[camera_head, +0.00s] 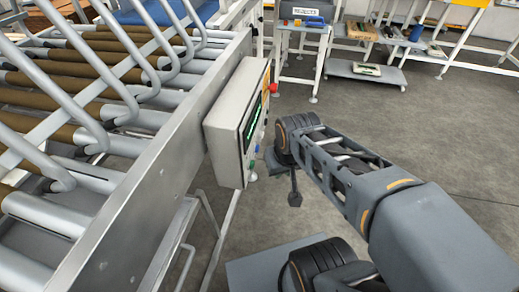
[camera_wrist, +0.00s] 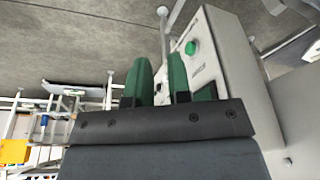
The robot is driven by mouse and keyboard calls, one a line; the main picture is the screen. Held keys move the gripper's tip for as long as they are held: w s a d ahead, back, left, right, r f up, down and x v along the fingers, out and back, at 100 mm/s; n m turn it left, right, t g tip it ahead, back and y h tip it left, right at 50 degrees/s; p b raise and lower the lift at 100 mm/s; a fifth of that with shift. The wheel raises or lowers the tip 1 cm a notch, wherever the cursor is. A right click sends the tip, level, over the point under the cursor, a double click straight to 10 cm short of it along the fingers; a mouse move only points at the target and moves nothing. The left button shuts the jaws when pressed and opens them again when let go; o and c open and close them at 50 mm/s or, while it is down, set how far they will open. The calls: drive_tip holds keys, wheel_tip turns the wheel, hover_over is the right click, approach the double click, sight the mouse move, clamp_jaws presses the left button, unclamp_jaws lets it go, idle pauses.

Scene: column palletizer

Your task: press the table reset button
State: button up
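A light grey control box (camera_head: 225,125) is fixed to the side of the roller table (camera_head: 150,185). Its face is seen edge-on in the head view, with a lit green display (camera_head: 254,122), a red button (camera_head: 273,87) and a blue button (camera_head: 257,148). In the wrist view the box (camera_wrist: 232,65) stands at the right, with a round green button (camera_wrist: 191,47) and small lettering too blurred to read. I cannot tell which button is reset. My gripper (camera_wrist: 161,62) has its two green fingers slightly apart and empty, beside the box. Its fingers are unclear in the head view.
A small table (camera_head: 303,27) with a blue item stands behind the box. A low trolley (camera_head: 365,72) and workbenches stand farther back. The grey floor (camera_head: 440,125) at the right is clear. The table's metal legs run below the box.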

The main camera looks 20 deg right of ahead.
clamp_jaws()
idle(1.1)
